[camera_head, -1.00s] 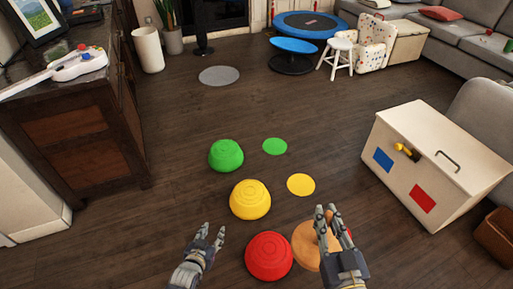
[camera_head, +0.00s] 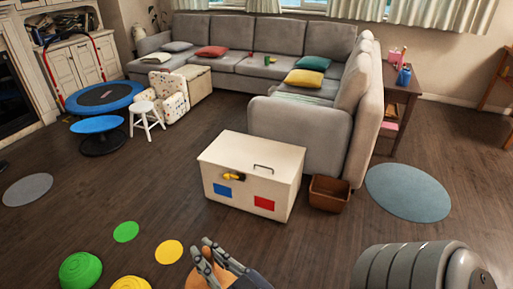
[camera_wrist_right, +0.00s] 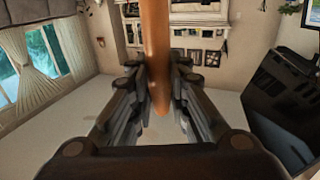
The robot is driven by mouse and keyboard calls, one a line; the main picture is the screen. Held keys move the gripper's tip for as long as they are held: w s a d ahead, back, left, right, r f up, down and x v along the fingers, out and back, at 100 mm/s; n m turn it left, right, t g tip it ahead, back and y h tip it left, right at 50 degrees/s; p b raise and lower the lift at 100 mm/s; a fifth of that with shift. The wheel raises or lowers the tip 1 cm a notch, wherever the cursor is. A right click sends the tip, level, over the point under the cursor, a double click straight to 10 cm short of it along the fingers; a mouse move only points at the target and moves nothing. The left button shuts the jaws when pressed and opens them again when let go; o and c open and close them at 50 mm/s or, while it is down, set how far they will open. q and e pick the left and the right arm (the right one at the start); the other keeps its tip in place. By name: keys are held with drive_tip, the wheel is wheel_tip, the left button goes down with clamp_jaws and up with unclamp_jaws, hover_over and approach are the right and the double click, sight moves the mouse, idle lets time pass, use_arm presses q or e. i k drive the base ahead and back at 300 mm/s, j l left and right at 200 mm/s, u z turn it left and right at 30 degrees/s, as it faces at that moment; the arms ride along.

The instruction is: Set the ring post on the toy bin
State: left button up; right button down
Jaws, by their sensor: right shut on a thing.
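The ring post (camera_head: 203,274) is orange-brown wood and shows only in part at the bottom of the head view, beside and behind my right fingers. My right gripper (camera_head: 214,250) is shut on it. In the right wrist view the post (camera_wrist_right: 155,45) runs down between the two fingers (camera_wrist_right: 156,85); its far parts are out of that view. The toy bin (camera_head: 238,197) is a cream box with a closed lid, up and to the right of my right gripper and apart from it. My left gripper is out of view.
A yellow-black item (camera_head: 234,177) sits at the lid's front edge, near a dark handle (camera_head: 264,168). A brown basket (camera_head: 329,193) stands right of the bin, and a grey sofa (camera_head: 300,125) behind. Green (camera_head: 80,270) and yellow (camera_head: 130,284) domes lie left.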

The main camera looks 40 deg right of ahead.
sight(260, 150)
drive_tip(key=i+l, duration=0.2)
drive_tip(key=l, duration=0.3)
drive_tip(key=i+l, duration=0.2)
drive_tip(key=l, duration=0.3)
drive_tip(key=i+l, duration=0.2)
drive_tip(key=l, duration=0.3)
drive_tip(key=i+l, duration=0.2)
drive_tip(key=l, duration=0.3)
drive_tip(key=i+l, duration=0.2)
drive_tip(key=l, duration=0.3)
drive_tip(key=i+l+u, duration=0.1)
drive_tip(key=l, duration=0.4)
drive_tip(key=i+l, duration=0.25)
drive_tip(key=l, duration=0.25)
drive_tip(key=i+l, duration=0.2)
drive_tip(key=l, duration=0.3)
